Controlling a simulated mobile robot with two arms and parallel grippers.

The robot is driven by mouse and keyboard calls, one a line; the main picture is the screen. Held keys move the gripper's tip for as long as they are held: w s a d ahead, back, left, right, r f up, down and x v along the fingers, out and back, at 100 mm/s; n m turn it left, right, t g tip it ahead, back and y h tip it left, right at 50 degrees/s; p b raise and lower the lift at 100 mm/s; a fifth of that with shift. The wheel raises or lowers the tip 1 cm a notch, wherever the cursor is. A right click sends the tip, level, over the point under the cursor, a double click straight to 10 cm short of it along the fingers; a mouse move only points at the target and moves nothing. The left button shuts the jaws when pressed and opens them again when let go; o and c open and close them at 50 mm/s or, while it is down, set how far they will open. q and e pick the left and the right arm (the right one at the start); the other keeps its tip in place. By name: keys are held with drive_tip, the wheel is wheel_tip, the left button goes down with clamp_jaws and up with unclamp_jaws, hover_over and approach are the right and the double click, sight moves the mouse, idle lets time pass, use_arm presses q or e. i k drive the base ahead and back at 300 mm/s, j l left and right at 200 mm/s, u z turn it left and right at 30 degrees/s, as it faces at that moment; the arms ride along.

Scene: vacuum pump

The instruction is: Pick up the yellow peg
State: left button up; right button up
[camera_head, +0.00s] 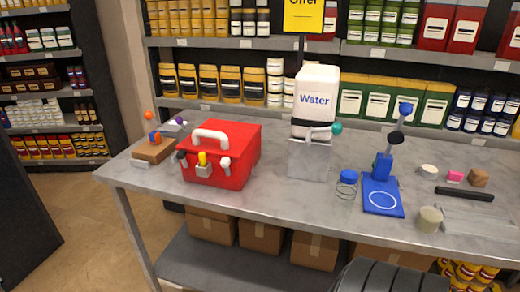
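A small yellow upright piece (202,158), the only peg-like yellow thing I can make out on the table, shows at the front of the red toolbox (246,155). It stands in or just behind a small grey holder (204,171), which hides its lower part. A dark-headed tool (182,157) is to its left and a white-headed tool (224,163) to its right. The toolbox has a white handle (211,136) on top and sits on the left part of the grey table (270,197). Neither of my grippers is in view.
A wooden block with colored balls (152,151) is left of the toolbox. To the right are a grey stand (310,160) bearing a white water container (316,95), a blue stand (382,195), and a blue-capped jar (348,178). Stocked shelves rise behind.

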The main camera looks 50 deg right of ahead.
sight(203, 155)
drive_tip(key=z, duration=1.3)
